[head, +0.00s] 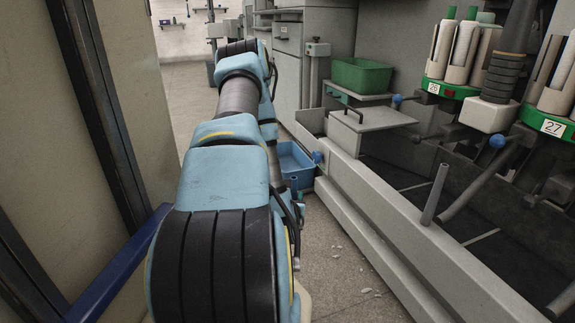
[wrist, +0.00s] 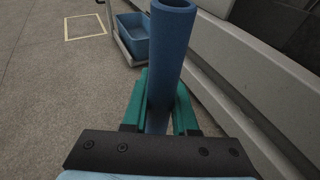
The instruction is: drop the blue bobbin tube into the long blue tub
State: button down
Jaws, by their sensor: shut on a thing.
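The blue bobbin tube (wrist: 168,50) is held between the green fingers of my gripper (wrist: 160,103) in the wrist view. The fingers are shut on its lower part, and its open end points up and away from the wrist. In the head view the tube (head: 294,184) shows only as a small piece beside my arm, which hides most of the gripper. The long blue tub (head: 297,157) is low, beyond the tube, beside the machine, partly hidden by my arm. It also shows in the wrist view (wrist: 128,33), apart from the tube and partly behind it.
The grey machine's long rail (head: 400,225) runs along the right, with a grey upright tube (head: 435,193) on it. A green bin (head: 360,76) sits on a shelf beyond. A beige panel (head: 120,90) closes the left. The floor (head: 335,255) between has pale scraps.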

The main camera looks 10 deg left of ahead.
aim_at(288, 165)
jog(key=i+u, duration=0.15)
jog(key=u, duration=0.2)
jog(key=i+u, duration=0.1)
jog(key=u, duration=0.3)
jog(key=i+l+u, duration=0.25)
jog(key=i+l, duration=0.2)
jog(key=i, duration=0.3)
jog(key=i+l+u, duration=0.2)
jog(key=i+l, duration=0.35)
jog(key=i, duration=0.1)
